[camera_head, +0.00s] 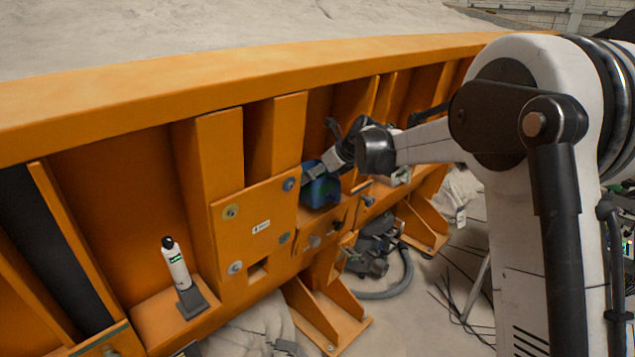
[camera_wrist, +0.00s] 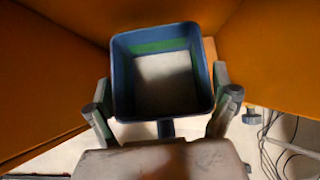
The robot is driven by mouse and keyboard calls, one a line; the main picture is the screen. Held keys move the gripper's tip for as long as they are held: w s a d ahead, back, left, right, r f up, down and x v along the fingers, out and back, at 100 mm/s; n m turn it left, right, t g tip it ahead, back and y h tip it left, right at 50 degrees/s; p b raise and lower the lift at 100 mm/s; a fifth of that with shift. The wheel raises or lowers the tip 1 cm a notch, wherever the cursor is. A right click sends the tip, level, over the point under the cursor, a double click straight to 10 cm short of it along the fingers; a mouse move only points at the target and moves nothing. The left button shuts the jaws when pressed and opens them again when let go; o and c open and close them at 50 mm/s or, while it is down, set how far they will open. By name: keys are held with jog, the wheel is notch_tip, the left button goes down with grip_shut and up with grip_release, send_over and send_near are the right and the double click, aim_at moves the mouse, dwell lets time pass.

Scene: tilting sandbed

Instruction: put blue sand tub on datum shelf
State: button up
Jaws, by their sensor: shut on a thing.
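The blue tub (camera_head: 322,192) is in a recess of the orange frame, right of the bolted plate. In the wrist view the tub (camera_wrist: 118,75) is seen from above, with a green band inside and a pale surface at its bottom. My gripper (camera_head: 312,171) reaches it from the right. In the wrist view the fingers of my gripper (camera_wrist: 163,112) are on both sides of the tub, shut on it. An orange ledge (camera_head: 330,217) is under the tub. I cannot tell whether they touch, or which ledge is the datum shelf.
A white bottle with a black cap (camera_head: 176,264) stands in a dark holder on another orange ledge at left. Upright orange ribs (camera_head: 272,135) flank the recess, and orange walls (camera_wrist: 265,55) are close around the tub. A dark machine with a hose (camera_head: 372,255) and cables lie below.

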notch_tip(320, 180, down, 2)
jog(key=shift+f, duration=0.15)
jog(key=shift+w+a+f+p, duration=0.1)
jog(key=shift+w+f+p, duration=0.05)
jog(key=shift+f+p, duration=0.25)
jog(key=shift+f, duration=0.1)
jog(key=o, duration=1.4)
jog(key=shift+c, duration=0.2)
